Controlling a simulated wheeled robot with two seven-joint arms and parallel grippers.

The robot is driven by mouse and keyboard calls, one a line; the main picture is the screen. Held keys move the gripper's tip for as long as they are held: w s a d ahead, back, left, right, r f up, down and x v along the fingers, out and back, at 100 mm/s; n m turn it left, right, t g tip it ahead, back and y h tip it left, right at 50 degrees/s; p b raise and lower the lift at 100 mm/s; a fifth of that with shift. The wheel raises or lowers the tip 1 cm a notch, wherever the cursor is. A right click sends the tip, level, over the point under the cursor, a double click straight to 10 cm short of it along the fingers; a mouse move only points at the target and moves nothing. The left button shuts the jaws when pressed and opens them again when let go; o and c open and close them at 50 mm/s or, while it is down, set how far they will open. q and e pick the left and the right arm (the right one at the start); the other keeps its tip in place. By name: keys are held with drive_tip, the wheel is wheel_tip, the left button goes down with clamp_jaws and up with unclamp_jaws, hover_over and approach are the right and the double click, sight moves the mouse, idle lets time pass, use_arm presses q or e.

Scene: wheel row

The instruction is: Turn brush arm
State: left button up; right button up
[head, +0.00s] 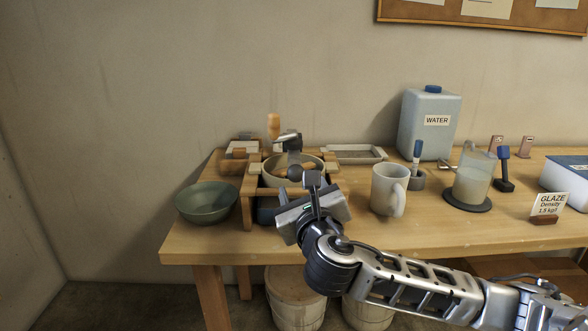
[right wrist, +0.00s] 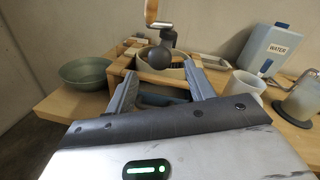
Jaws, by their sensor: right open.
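The brush arm, a dark metal crank with a round black knob and an upright wooden handle (head: 273,126), stands over a pale bowl (head: 307,164) set in a wooden frame (head: 248,186). In the right wrist view the wooden handle (right wrist: 151,12) is at the top and the black knob (right wrist: 159,57) is just beyond my fingers. My right gripper (right wrist: 163,82) is open and empty, in front of the frame and short of the knob. In the head view my right gripper (head: 306,183) hides part of the frame and bowl. My left gripper is not in view.
A green bowl (head: 206,202) stands left of the frame. To the right are a white mug (head: 388,190), a blue-topped brush (head: 417,163), a jug (head: 472,174) and a water container (head: 429,122). A shallow tray (head: 358,154) lies behind. Wooden buckets (head: 294,296) stand below the table.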

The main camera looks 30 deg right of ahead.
sight(294, 169)
drive_tip(key=x, duration=0.9)
